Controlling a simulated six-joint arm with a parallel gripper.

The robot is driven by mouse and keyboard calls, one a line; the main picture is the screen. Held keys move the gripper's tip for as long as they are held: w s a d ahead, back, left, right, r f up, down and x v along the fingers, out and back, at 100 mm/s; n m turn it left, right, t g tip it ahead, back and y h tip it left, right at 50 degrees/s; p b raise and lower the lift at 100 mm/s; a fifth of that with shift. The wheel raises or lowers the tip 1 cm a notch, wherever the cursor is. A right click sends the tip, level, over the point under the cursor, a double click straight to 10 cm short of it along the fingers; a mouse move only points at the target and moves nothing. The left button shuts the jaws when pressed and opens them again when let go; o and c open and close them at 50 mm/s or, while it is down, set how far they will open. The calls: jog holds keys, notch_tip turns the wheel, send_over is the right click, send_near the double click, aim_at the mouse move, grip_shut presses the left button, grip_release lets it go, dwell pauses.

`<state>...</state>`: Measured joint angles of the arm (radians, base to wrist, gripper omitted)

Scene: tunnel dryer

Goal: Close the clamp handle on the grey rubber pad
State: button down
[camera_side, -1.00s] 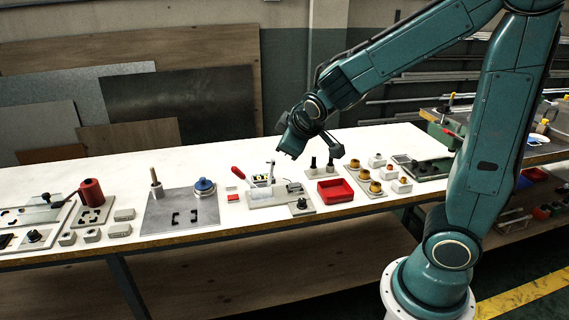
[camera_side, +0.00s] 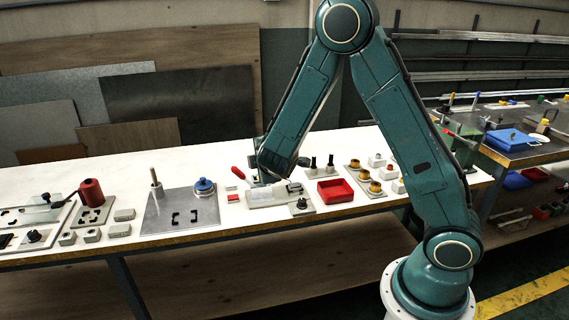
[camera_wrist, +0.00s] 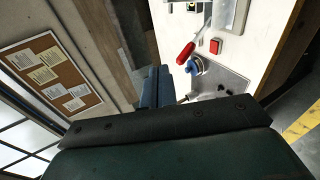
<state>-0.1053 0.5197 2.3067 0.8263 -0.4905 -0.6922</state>
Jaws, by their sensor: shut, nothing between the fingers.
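The toggle clamp's red handle (camera_side: 238,172) sticks out to the upper left of its pale base plate (camera_side: 268,196), at the middle of the table. The red handle (camera_wrist: 186,53) also shows in the wrist view, tilted, beside the clamp's metal arm. In the side view my arm hides most of the gripper, just right of the handle.
A small red block (camera_side: 233,197) lies left of the clamp plate. A grey plate (camera_side: 165,213) with a post and a blue knob (camera_side: 204,185) stands further left. A red tray (camera_side: 335,190) and black pegs are on the right.

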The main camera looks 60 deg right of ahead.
aim_at(245, 179)
jog(key=w+a+f+n+t+y, duration=0.1)
jog(key=w+a+f+n, duration=0.1)
jog(key=f+n, duration=0.3)
jog(key=w+a+f+n+t+y, duration=0.2)
jog(key=f+n, duration=0.3)
jog(key=f, duration=0.1)
jog(key=shift+a+n+t, duration=0.3)
jog(key=shift+a, duration=0.05)
jog(key=shift+w+d+f, duration=0.1)
jog(key=shift+w+f, duration=0.05)
jog(key=shift+w, duration=0.05)
jog(key=shift+x, duration=4.95)
jog(key=shift+s+d+r, duration=0.5)
jog(key=shift+d+r, duration=0.1)
jog(key=shift+d, duration=0.1)
jog(key=shift+s+d+r, duration=0.45)
jog(key=shift+d+r, duration=0.2)
